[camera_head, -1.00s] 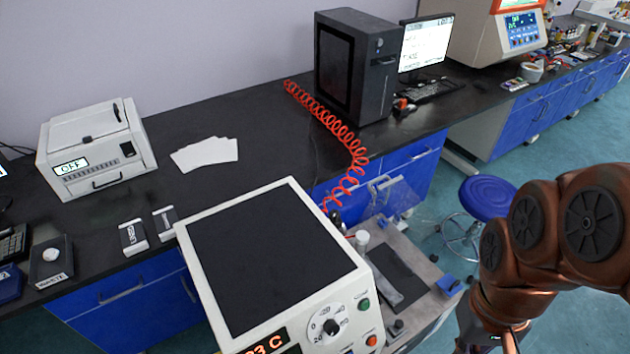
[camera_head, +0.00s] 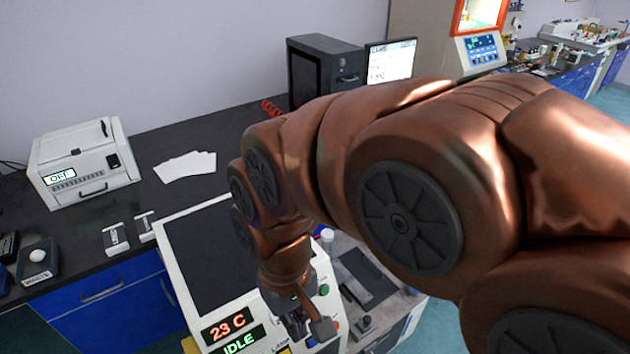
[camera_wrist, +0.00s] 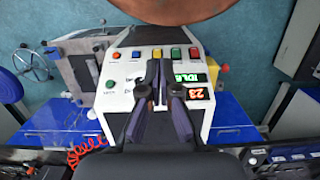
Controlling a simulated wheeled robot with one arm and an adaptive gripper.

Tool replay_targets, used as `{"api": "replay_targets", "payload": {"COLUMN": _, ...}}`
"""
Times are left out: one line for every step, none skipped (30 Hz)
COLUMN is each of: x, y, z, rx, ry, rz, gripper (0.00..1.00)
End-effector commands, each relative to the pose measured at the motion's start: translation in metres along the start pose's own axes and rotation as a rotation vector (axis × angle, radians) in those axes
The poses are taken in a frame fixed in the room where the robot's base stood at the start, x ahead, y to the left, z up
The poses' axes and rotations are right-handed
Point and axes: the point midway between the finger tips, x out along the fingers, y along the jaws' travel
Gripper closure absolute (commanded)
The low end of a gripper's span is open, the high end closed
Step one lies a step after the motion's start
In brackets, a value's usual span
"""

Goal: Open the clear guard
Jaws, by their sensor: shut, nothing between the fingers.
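The white machine (camera_head: 172,270) stands at the lower centre of the head view, with lit displays reading 23 C and IDLE. Its front panel (camera_wrist: 125,72), with several coloured buttons, fills the middle of the wrist view. My gripper (camera_head: 308,335) is in front of this panel at the bottom of the head view. In the wrist view my gripper (camera_wrist: 160,88) is shut and empty, with its fingers over the panel between the buttons and the displays. The clear guard is hidden behind my arm in the head view, and I cannot make it out surely in the wrist view.
A grey worktop (camera_head: 345,250) with small items lies right of the machine. A box with an OFF display (camera_head: 85,165) and white sheets (camera_head: 186,166) are on the black bench. A red coiled hose (camera_wrist: 85,150) shows in the wrist view.

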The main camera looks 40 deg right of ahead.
Motion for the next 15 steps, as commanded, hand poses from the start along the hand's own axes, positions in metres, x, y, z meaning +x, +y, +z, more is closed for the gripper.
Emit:
{"api": "replay_targets", "payload": {"x": -0.001, "y": 0.002, "z": -0.014, "rx": 0.077, "ry": 0.011, "rz": -0.013, "gripper": 1.0}}
{"api": "replay_targets", "payload": {"x": -0.003, "y": 0.003, "z": -0.024, "rx": 0.131, "ry": 0.018, "rz": -0.021, "gripper": 1.0}}
{"api": "replay_targets", "payload": {"x": -0.005, "y": 0.004, "z": -0.037, "rx": 0.21, "ry": 0.024, "rz": -0.034, "gripper": 1.0}}
{"api": "replay_targets", "payload": {"x": -0.006, "y": 0.006, "z": -0.047, "rx": 0.274, "ry": 0.03, "rz": -0.045, "gripper": 1.0}}
{"api": "replay_targets", "payload": {"x": -0.009, "y": 0.008, "z": -0.059, "rx": 0.34, "ry": 0.039, "rz": -0.058, "gripper": 1.0}}
{"api": "replay_targets", "payload": {"x": -0.012, "y": 0.012, "z": -0.075, "rx": 0.43, "ry": 0.05, "rz": -0.073, "gripper": 1.0}}
{"api": "replay_targets", "payload": {"x": -0.013, "y": 0.015, "z": -0.086, "rx": 0.498, "ry": 0.053, "rz": -0.085, "gripper": 1.0}}
{"api": "replay_targets", "payload": {"x": -0.014, "y": 0.018, "z": -0.098, "rx": 0.565, "ry": 0.06, "rz": -0.099, "gripper": 1.0}}
{"api": "replay_targets", "payload": {"x": -0.017, "y": 0.024, "z": -0.114, "rx": 0.654, "ry": 0.071, "rz": -0.117, "gripper": 1.0}}
{"api": "replay_targets", "payload": {"x": -0.018, "y": 0.029, "z": -0.125, "rx": 0.721, "ry": 0.076, "rz": -0.129, "gripper": 1.0}}
{"api": "replay_targets", "payload": {"x": -0.019, "y": 0.034, "z": -0.137, "rx": 0.787, "ry": 0.08, "rz": -0.143, "gripper": 1.0}}
{"api": "replay_targets", "payload": {"x": -0.021, "y": 0.041, "z": -0.152, "rx": 0.876, "ry": 0.089, "rz": -0.163, "gripper": 1.0}}
{"api": "replay_targets", "payload": {"x": -0.022, "y": 0.048, "z": -0.164, "rx": 0.942, "ry": 0.095, "rz": -0.177, "gripper": 1.0}}
{"api": "replay_targets", "payload": {"x": -0.022, "y": 0.055, "z": -0.175, "rx": 1.009, "ry": 0.099, "rz": -0.191, "gripper": 1.0}}
{"api": "replay_targets", "payload": {"x": -0.023, "y": 0.064, "z": -0.189, "rx": 1.098, "ry": 0.104, "rz": -0.212, "gripper": 1.0}}
